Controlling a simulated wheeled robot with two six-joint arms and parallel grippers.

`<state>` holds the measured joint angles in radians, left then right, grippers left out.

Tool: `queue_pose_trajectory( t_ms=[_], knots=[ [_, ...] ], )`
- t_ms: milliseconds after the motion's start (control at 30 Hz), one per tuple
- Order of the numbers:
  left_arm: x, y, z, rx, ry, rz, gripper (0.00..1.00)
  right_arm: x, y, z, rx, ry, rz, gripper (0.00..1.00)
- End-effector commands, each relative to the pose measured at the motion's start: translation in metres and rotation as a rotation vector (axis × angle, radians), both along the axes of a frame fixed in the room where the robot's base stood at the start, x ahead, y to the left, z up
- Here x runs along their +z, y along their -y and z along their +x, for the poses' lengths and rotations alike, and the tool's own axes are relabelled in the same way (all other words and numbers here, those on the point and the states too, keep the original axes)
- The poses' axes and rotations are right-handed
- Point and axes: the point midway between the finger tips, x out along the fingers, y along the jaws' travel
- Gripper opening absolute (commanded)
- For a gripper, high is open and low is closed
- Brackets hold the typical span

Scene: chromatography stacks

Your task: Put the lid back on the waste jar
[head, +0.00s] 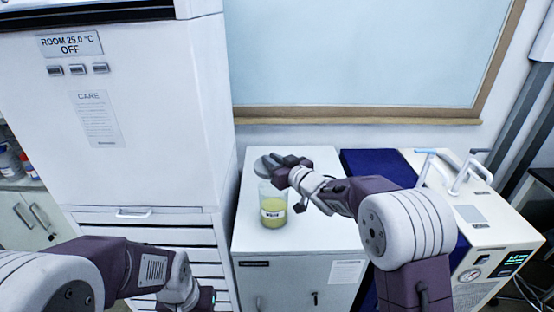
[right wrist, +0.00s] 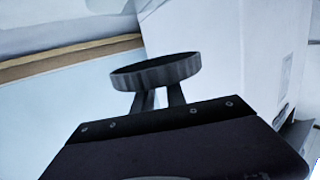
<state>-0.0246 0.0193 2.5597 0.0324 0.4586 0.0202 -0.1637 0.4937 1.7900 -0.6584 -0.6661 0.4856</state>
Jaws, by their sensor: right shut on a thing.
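The waste jar (head: 273,212) is a clear jar with yellow-green liquid and a white label. It stands upright on the white cabinet top in the head view. My right gripper (head: 272,165) is shut on the dark grey round lid (head: 262,166), at the jar's rim in the picture. In the right wrist view the two fingers (right wrist: 159,98) grip the lid (right wrist: 156,72), which looks roughly level. I cannot tell how high the lid is over the jar or whether they touch. Part of my left arm shows at lower left, but its gripper fingers are not visible.
The white cabinet top (head: 322,232) is clear around the jar. A tall white unit (head: 165,120) stands close on the left. A dark blue surface (head: 366,162) and a cream machine with hoses (head: 476,212) are on the right. A framed panel (head: 365,50) is behind.

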Motion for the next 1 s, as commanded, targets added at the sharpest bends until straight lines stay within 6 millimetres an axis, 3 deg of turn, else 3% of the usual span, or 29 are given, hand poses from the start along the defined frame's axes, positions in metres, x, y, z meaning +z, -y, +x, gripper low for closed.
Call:
queue_pose_trajectory(
  t_ms=[600, 1000],
  knots=[
    [-0.056, 0.0, 0.0, 0.0, 0.0, 0.0, 0.0, -0.06, 0.001, 0.0, -0.002, -0.001, 0.0, 0.0],
    [-0.057, 0.0, 0.0, 0.0, 0.0, 0.0, 0.0, -0.064, 0.001, 0.0, -0.001, 0.0, 0.0, 0.0]
  ],
)
